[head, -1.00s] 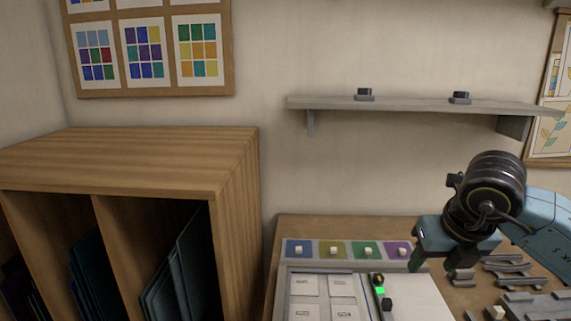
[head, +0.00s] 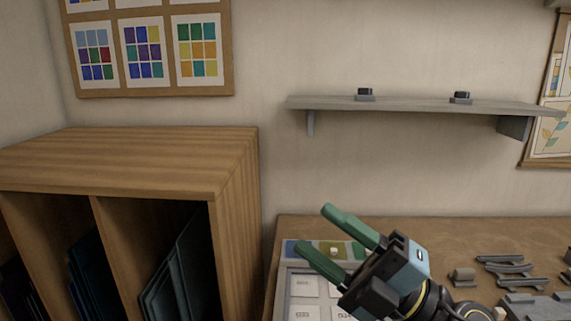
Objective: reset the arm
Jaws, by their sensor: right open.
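My right gripper (head: 322,230) comes in from the lower right. Its two green fingers are spread apart with nothing between them, and they point up and left. It hangs over the colour panel (head: 291,254) at the back of the work table and hides much of it. A blue and an olive pad show on the panel, with part of a green one. Below is a board with white labelled cells (head: 303,286), partly covered by the gripper. My left gripper is not in view.
The brown table (head: 440,236) holds several grey holders (head: 505,264) at the right. A wooden cabinet (head: 130,160) with upright dark sheets stands at the left. A grey wall shelf (head: 420,105) carries two small dark items. The space between shelf and table is clear.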

